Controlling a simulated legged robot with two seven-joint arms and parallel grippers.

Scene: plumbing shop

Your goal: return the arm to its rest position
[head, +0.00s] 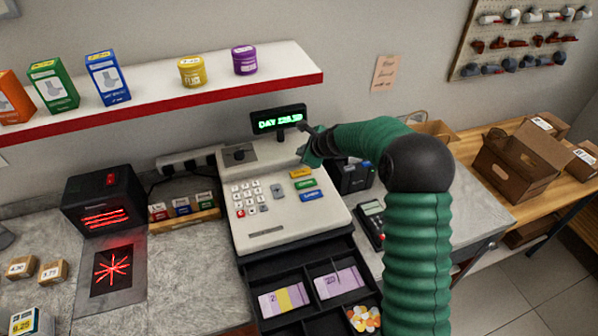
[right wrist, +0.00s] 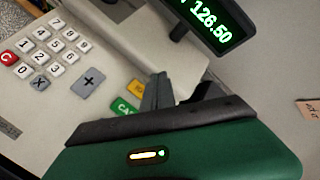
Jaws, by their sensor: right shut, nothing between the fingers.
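My right arm (head: 415,240) is green and ribbed with a black elbow. It rises from the lower right of the head view and bends left over the cash register (head: 262,215). My right gripper (head: 306,145) is shut and empty, above the register's upper right, near its coloured keys and just below the display (head: 279,120). In the right wrist view the gripper's fingers (right wrist: 158,92) are together beside the yellow and green keys. The display (right wrist: 215,22) reads 126.50 there. My left gripper is not in view.
The register's cash drawer (head: 290,269) is open, with notes and coins. A card terminal (head: 371,221) stands right of the register, close to my arm. A black scanner (head: 104,200) stands left. A shelf (head: 180,92) with boxes and tubs hangs above. Cardboard boxes (head: 518,165) stand at right.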

